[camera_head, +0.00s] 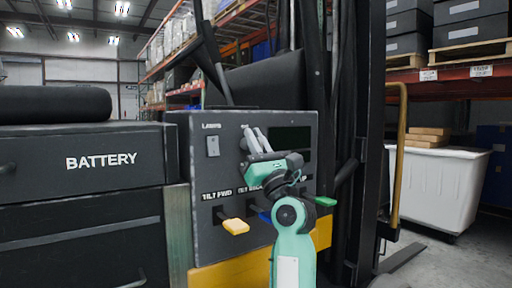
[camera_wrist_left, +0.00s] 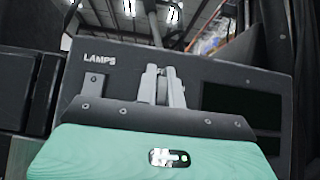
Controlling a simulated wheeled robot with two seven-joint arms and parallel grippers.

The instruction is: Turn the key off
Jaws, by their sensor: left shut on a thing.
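The dark control panel (camera_head: 220,172) of a forklift stands in front of me; it also fills the middle of the left wrist view (camera_wrist_left: 235,72). My left gripper (camera_head: 250,136) reaches up to the panel's upper middle, right of the lamps switch (camera_head: 212,146). In the left wrist view its two grey fingers (camera_wrist_left: 160,74) are close together against the panel. They are shut on the key, which they hide almost fully, so I cannot tell its angle. A label above the fingers is partly covered. My right gripper is not in view.
Below are a yellow lever (camera_head: 235,226), a partly hidden blue lever (camera_head: 264,217) and a green lever (camera_head: 325,201). A dark display (camera_head: 290,139) is right of the gripper. The battery box (camera_head: 85,160) is left; a yellow grab bar (camera_head: 400,150) and white bin (camera_head: 440,185) are right.

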